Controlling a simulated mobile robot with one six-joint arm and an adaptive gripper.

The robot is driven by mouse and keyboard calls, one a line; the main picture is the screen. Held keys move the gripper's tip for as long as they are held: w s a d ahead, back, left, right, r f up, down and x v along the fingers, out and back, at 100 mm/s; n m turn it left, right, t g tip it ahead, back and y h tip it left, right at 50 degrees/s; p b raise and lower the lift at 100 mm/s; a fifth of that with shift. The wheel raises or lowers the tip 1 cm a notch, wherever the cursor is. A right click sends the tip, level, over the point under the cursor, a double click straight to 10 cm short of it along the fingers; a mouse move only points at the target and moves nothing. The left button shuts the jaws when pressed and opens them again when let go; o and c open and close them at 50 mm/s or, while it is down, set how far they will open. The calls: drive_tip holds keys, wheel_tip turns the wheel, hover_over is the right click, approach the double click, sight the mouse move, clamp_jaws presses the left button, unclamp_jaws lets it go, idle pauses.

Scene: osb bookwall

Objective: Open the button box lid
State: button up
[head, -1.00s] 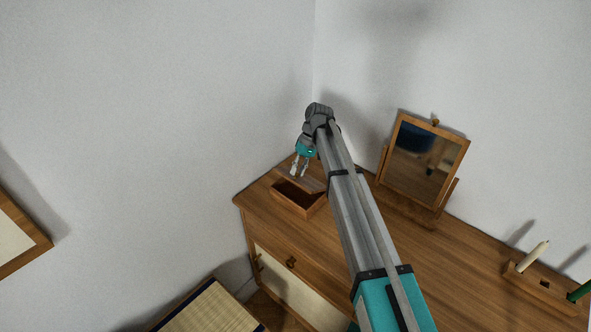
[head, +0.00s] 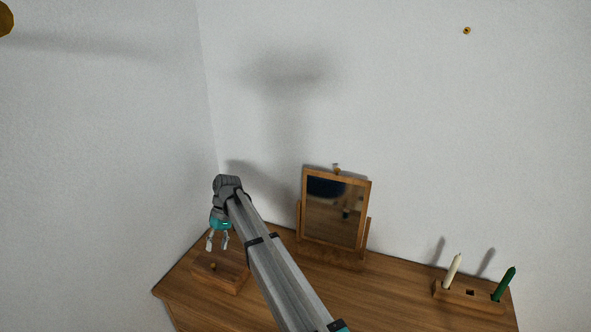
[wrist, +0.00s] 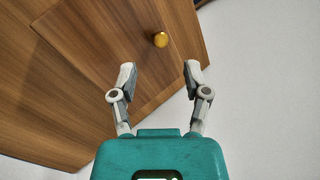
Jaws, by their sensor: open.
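The button box (head: 222,282) is a small wooden box at the left end of the dresser top. Its wooden lid (head: 232,271) appears to lie down over the top, with a small brass knob (head: 213,266) on it. My gripper (head: 217,244) points down just above the box, open and empty. In the wrist view, the brass knob (wrist: 160,40) shows on the wooden lid (wrist: 125,25), beyond and roughly in line with the gap between my open fingertips (wrist: 159,75). The knob appears apart from both fingers. The inside of the box is not visible.
A framed tilting mirror (head: 335,210) stands on the dresser (head: 370,300), right of my arm. A wooden holder (head: 465,297) with a white candle (head: 452,270) and a green candle (head: 505,284) is farther right. White walls (head: 400,110) meet in a corner behind the box.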

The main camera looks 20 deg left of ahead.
drive_tip(key=w+d+f+m+t+y, duration=0.1)
drive_tip(key=w+d+m+t, duration=0.15)
drive_tip(key=d, duration=1.45)
drive_tip(key=w+d+f+m+t, duration=0.1)
drive_tip(key=w+d+m, duration=0.25)
drive_tip(key=d, duration=1.35)
drive_tip(key=s+d+m+t, duration=0.1)
drive_tip(key=s+d+m, duration=0.2)
drive_tip(key=d, duration=1.1)
drive_tip(key=s+d+m+t+h, duration=0.1)
drive_tip(key=s+d+m, duration=0.2)
drive_tip(key=d, duration=1.1)
drive_tip(key=s, duration=0.3)
drive_tip(key=shift+s+f+m, duration=0.3)
drive_tip(key=shift+s, duration=0.05)
drive_tip(key=shift+t, duration=0.25)
